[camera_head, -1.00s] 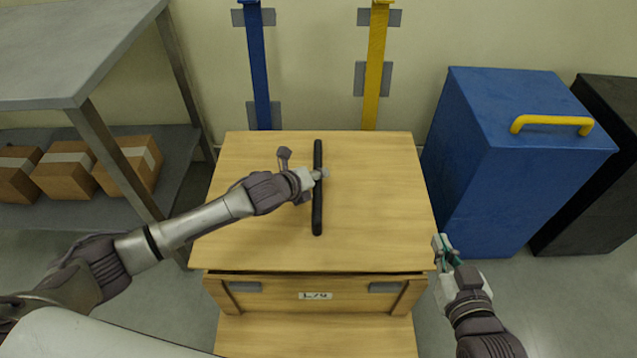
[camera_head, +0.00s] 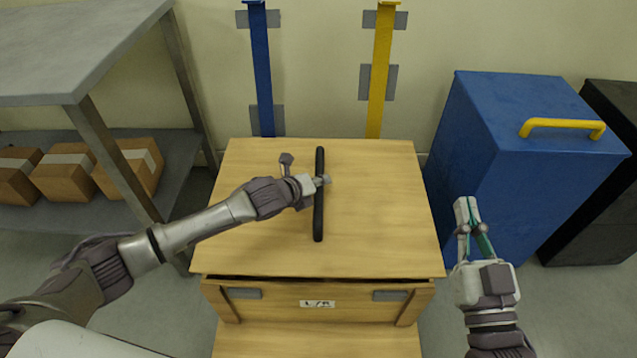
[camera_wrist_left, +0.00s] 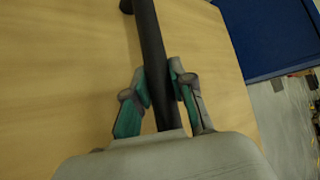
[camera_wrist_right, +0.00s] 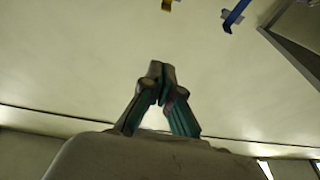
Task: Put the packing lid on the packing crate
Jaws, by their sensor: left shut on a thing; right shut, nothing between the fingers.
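The packing lid (camera_head: 375,220) is a flat wooden panel with a black bar handle (camera_head: 319,220). It lies over the top of the wooden packing crate (camera_head: 275,304), with a dark gap showing along the front edge. Whether it is fully seated I cannot tell. My left gripper (camera_head: 321,181) is shut on the handle; the left wrist view shows its fingers (camera_wrist_left: 160,95) on both sides of the black bar. My right gripper (camera_head: 466,204) is shut and empty, to the right of the crate. Its closed fingertips (camera_wrist_right: 160,72) show in the right wrist view.
A blue cabinet (camera_head: 520,160) with a yellow handle (camera_head: 562,127) stands at the right, beside a black one (camera_head: 600,200). A grey shelf (camera_head: 60,50) with cardboard boxes (camera_head: 62,175) is at the left. Blue (camera_head: 262,80) and yellow (camera_head: 381,80) posts stand behind the crate.

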